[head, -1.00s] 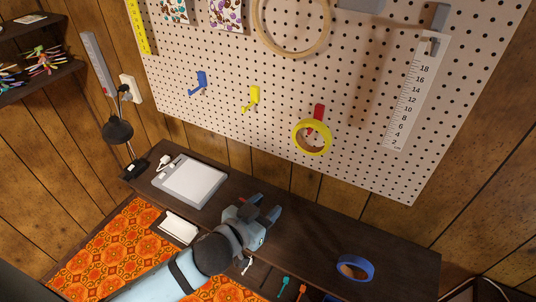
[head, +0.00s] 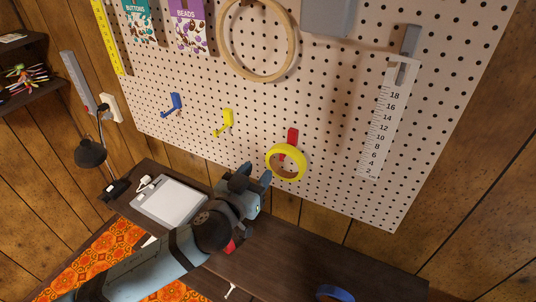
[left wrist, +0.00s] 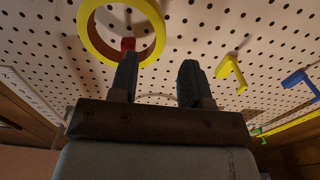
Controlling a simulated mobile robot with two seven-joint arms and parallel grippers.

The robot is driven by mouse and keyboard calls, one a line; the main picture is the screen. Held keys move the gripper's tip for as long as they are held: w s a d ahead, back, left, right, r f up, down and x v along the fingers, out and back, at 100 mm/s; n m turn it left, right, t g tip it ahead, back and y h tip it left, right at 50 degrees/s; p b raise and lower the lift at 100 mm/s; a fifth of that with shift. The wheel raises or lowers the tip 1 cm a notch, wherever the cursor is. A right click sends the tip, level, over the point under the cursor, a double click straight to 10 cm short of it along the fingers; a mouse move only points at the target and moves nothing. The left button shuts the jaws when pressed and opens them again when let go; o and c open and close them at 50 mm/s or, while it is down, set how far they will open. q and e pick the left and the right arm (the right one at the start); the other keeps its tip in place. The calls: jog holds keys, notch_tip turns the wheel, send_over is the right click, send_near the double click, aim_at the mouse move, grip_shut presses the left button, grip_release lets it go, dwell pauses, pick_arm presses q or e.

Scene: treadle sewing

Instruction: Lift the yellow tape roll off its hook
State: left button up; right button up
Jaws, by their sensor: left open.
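The yellow tape roll (head: 272,164) hangs on a red hook (head: 292,136) on the pegboard in the head view. It also shows at the upper left of the left wrist view (left wrist: 88,38), with the red hook (left wrist: 128,44) inside its ring. My left gripper (head: 256,176) is open and empty, just left of and below the roll in the head view. In the left wrist view its two fingers (left wrist: 157,78) are spread apart, and the left finger overlaps the lower part of the roll's opening. I cannot tell whether it touches. My right gripper is not in view.
The pegboard (head: 330,200) also carries an empty yellow hook (head: 227,121), a blue hook (head: 174,103), a wooden hoop (head: 224,50) and a white ruler (head: 380,130).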

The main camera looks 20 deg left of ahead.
aim_at(267, 160)
pick_arm(q)
jog(key=w, duration=0.3)
jog(key=w+d+p, duration=0.1)
jog(key=w, duration=0.1)
jog(key=shift+w+d+r, duration=0.1)
jog(key=shift+w, duration=0.3)
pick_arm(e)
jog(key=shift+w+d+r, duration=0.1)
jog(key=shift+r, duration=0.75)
pick_arm(q)
jog(key=shift+w+d, duration=0.1)
jog(key=shift+w, duration=0.55)
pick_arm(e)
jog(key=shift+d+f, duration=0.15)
pick_arm(q)
jog(key=shift+c, duration=0.3)
grip_shut()
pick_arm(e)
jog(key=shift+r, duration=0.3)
pick_arm(q)
jog(key=shift+r+p, duration=1)
jog(key=shift+r, duration=0.05)
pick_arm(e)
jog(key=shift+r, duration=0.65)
pick_arm(q)
jog(key=shift+s, duration=0.15)
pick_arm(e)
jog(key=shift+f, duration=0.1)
